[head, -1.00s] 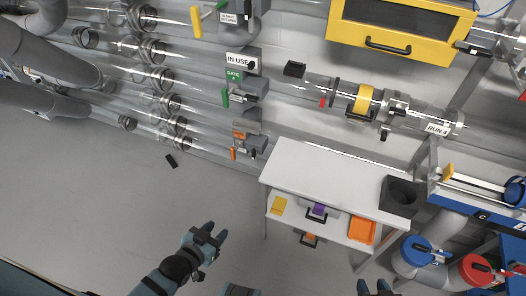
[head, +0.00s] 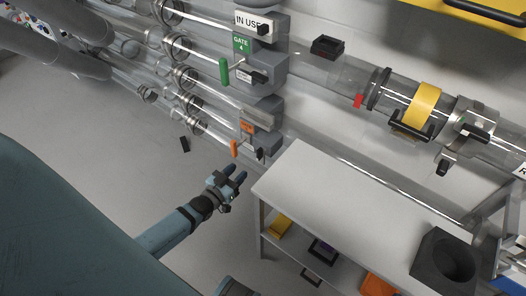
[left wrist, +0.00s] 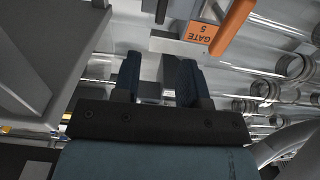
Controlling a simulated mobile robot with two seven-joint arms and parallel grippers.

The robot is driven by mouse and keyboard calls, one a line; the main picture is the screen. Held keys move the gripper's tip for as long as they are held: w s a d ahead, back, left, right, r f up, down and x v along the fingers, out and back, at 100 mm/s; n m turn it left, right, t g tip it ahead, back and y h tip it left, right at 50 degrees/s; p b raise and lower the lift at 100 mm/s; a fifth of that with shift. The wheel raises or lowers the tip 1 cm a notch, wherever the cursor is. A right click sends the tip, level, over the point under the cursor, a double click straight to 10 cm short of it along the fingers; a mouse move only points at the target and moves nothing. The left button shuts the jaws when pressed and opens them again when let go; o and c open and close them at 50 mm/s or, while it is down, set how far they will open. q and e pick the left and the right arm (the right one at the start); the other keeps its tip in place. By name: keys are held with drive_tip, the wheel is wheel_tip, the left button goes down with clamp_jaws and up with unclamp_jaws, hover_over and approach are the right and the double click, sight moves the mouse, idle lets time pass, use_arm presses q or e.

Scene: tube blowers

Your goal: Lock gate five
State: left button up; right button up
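Gate five is the small grey unit with an orange label (head: 247,127) and an orange handle (head: 235,148) on the lowest tube in the head view. A black latch piece (head: 261,153) hangs at its right. My left gripper (head: 236,176) is just below the gate, apart from it, with its fingers spread and nothing between them. In the left wrist view the "GATE 5" label (left wrist: 199,35) and orange handle (left wrist: 236,22) lie beyond the right finger. The black latch (left wrist: 162,10) is ahead, roughly between the open fingers (left wrist: 157,65).
Gate 4 with its green handle (head: 224,72) and "IN USE" sign (head: 252,23) is just above. A white table (head: 340,205) stands close at the right of the gripper. A dark block with a round hole (head: 446,262) sits on it. Clear tubes run along the wall.

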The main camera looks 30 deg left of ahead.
sight(257, 153)
use_arm(q)
drive_tip(key=w, duration=0.2)
drive_tip(key=w+b, duration=0.1)
drive_tip(key=w, duration=0.4)
drive_tip(key=shift+w+d+f, duration=0.1)
drive_tip(key=shift+w+d, duration=0.1)
drive_tip(key=shift+d, duration=0.1)
drive_tip(key=w+b, duration=0.1)
drive_tip(key=w, duration=0.2)
drive_tip(key=shift+w+d, duration=0.15)
drive_tip(key=shift+w, duration=0.65)
use_arm(e)
drive_tip(key=shift+w+a+r+t+y, duration=0.3)
drive_tip(key=shift+a+r+t, duration=0.1)
drive_tip(key=shift+r, duration=0.1)
drive_tip(key=shift+w+a+r+t+y, duration=0.2)
drive_tip(key=shift+w+a+r+t, duration=0.15)
drive_tip(key=shift+r, duration=0.15)
use_arm(q)
clamp_jaws()
